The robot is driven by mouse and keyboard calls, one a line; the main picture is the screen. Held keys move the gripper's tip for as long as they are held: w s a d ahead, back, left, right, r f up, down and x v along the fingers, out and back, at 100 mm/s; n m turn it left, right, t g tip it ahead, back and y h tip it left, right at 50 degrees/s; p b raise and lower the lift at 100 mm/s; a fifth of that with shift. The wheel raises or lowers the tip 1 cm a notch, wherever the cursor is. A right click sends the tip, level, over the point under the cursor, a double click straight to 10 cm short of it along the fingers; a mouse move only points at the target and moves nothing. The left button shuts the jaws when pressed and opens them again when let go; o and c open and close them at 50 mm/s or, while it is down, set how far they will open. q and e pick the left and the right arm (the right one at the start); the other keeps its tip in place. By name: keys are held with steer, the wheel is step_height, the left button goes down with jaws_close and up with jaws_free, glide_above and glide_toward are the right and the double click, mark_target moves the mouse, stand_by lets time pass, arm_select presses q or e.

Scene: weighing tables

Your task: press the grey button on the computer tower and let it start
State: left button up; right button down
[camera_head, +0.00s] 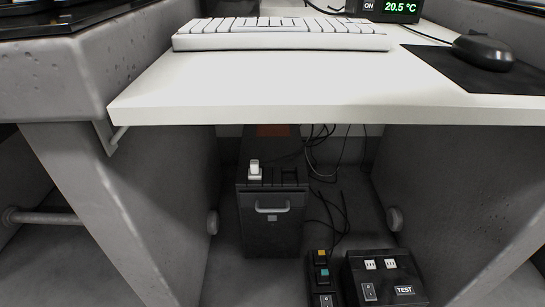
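A dark box that looks like the computer tower (272,236) stands on the floor under the white desk, left of the middle. A light grey handle (272,207) is on the upper part of its front. A small grey square (272,218), which looks like the button, sits just below the handle. A small white piece (254,169) stands on the tower's top at the left. Whether the tower is running cannot be told. Neither of my grippers is in view.
The white desktop (280,90) overhangs the tower and carries a keyboard (280,35) and a mouse (483,50). A TEST box (384,280) and a button strip (321,278) are on the floor to the right. Grey concrete supports flank the space; cables hang behind.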

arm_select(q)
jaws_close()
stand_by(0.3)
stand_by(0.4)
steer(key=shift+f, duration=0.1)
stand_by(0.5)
